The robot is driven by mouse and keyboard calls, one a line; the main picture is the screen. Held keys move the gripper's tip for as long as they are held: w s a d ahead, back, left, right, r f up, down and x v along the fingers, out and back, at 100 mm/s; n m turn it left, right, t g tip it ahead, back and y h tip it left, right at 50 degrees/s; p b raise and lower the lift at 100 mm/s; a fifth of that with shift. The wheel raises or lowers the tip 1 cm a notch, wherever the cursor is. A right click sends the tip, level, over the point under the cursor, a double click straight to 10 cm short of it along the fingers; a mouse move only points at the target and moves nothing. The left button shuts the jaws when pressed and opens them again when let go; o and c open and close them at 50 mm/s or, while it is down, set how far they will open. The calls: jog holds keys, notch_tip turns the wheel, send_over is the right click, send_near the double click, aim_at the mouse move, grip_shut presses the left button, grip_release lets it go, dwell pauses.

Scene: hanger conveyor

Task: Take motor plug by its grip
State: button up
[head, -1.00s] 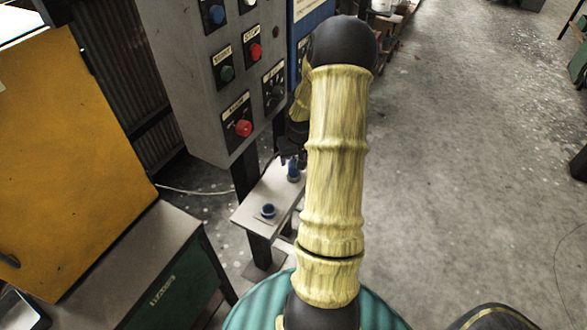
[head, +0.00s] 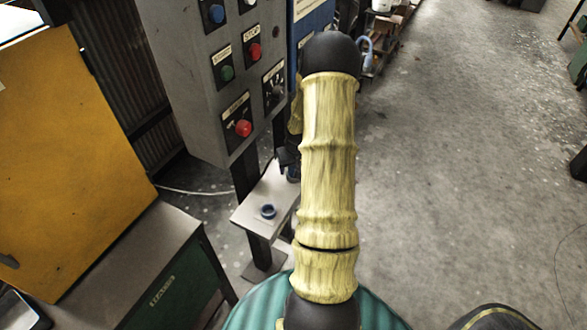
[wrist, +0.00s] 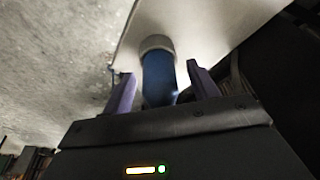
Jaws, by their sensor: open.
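The motor plug (wrist: 158,80) shows in the wrist view as a blue cylinder with a grey collar at its far end, against the pale shelf. My gripper (wrist: 161,71) is open, with one purple finger on each side of the blue grip. In the head view my arm hides most of the plug, and only a dark part of my gripper (head: 288,163) shows above the shelf.
A yellow panel (head: 70,150) and a green bench (head: 185,285) are at the left. Open floor (head: 460,180) lies to the right.

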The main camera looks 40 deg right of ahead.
jog(key=c, duration=1)
jog(key=shift+r, duration=0.1)
jog(key=shift+r, duration=0.7)
jog(key=shift+d+v, duration=0.2)
jog(key=shift+v, duration=0.9)
jog(key=s+d, duration=0.3)
jog(key=s, duration=0.5)
jog(key=s+d, duration=0.3)
jog(key=s, duration=0.5)
jog(key=shift+d, duration=0.35)
jog(key=shift+s+f, duration=0.1)
jog(key=shift+r+p, duration=0.35)
jog(key=shift+p, duration=0.5)
